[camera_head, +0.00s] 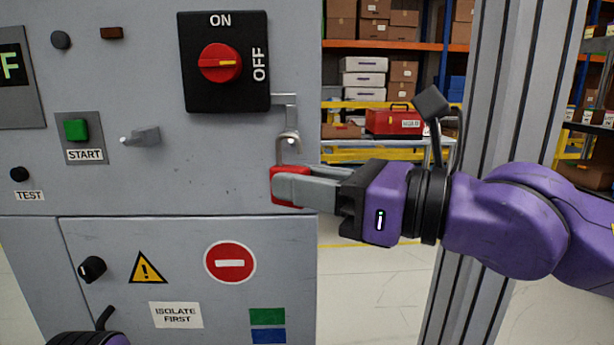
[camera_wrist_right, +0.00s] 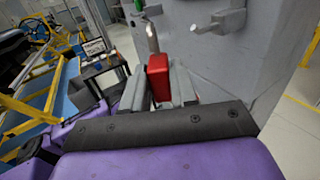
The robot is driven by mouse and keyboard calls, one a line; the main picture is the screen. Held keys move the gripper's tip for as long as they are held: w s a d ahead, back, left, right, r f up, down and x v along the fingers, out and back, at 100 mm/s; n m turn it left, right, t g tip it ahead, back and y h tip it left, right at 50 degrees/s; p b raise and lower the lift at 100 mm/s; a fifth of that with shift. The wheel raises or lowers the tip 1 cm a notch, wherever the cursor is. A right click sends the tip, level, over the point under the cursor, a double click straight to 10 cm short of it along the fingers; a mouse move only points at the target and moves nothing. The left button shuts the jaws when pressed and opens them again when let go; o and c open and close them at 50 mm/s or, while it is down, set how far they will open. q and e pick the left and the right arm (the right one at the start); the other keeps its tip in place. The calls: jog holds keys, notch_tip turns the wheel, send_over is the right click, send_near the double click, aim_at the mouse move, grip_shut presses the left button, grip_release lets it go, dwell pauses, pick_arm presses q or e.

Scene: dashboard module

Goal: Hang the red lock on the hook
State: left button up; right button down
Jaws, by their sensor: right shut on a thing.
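The red lock (camera_head: 289,187) is upright at the right edge of the grey panel, with its metal shackle (camera_head: 281,150) upward. My right gripper (camera_head: 292,186) is shut on the lock body from the right. The lock also shows between the fingers in the right wrist view (camera_wrist_right: 158,77). The shackle's top overlaps the lower end of a grey bracket (camera_head: 291,118) below the switch; I cannot tell whether it is threaded there. A grey hook-like peg (camera_head: 143,136) juts from the panel further left, apart from the lock. My left gripper's fingers are out of view.
The panel carries a red rotary switch (camera_head: 220,63), a green START button (camera_head: 76,129) and a black knob (camera_head: 92,268). A metal post (camera_head: 495,100) stands at the right behind my right arm. Shelves with boxes are further back. The panel face between peg and lock is clear.

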jog(key=shift+w+p, duration=1.15)
jog(key=shift+w, duration=0.7)
jog(key=shift+w+p, duration=0.85)
jog(key=shift+w, duration=0.05)
jog(key=shift+w+f+p, duration=0.4)
jog(key=shift+w+f, duration=0.3)
jog(key=shift+w, duration=0.05)
jog(key=c, duration=0.8)
grip_release()
